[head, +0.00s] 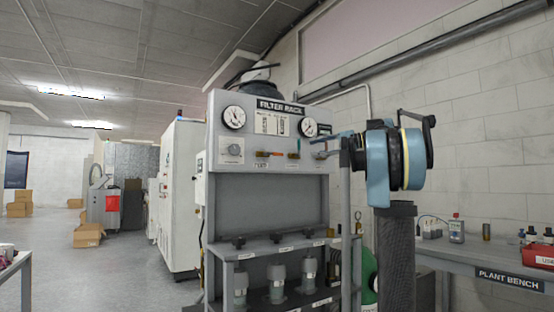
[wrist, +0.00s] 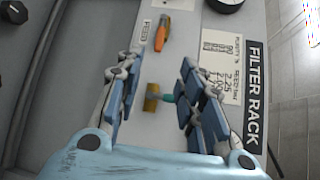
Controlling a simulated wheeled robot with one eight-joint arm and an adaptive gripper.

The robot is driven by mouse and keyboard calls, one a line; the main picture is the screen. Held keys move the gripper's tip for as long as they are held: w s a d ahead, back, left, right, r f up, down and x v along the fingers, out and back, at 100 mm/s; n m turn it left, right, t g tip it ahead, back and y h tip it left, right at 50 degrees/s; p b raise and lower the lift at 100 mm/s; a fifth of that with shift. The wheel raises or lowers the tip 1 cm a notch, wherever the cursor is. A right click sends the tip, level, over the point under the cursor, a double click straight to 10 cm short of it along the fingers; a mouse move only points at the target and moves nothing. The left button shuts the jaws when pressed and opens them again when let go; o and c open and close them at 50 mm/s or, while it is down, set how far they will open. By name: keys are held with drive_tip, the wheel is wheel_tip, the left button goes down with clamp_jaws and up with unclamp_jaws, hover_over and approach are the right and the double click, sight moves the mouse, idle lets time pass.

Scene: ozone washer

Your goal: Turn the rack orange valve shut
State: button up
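The orange valve (head: 262,153) sits on the filter rack's (head: 265,187) front panel, left of a brass valve with a teal handle (head: 294,155). Its orange handle lies sideways along the panel. In the wrist view the orange valve (wrist: 161,36) is near the top, beyond my fingertips. The teal-handled valve (wrist: 154,98) shows between my fingers there; I see no clear contact. My gripper (wrist: 157,85) is open and empty, its blue-padded fingers wide apart. In the head view my gripper (head: 326,146) is at the panel's right edge, right of both valves.
A left gauge (head: 234,117) and a right gauge (head: 309,127) sit above the valves, and a knob (head: 235,150) is left of them. A rack shelf (head: 275,246) juts out below. The plant bench (head: 460,264) stands at the right. Open floor lies at the left.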

sight(280, 154)
drive_tip(key=x, duration=1.6)
drive_tip(key=shift+w+a+f, duration=0.1)
drive_tip(key=shift+w+a, duration=0.05)
drive_tip(key=shift+a, duration=0.25)
clamp_jaws()
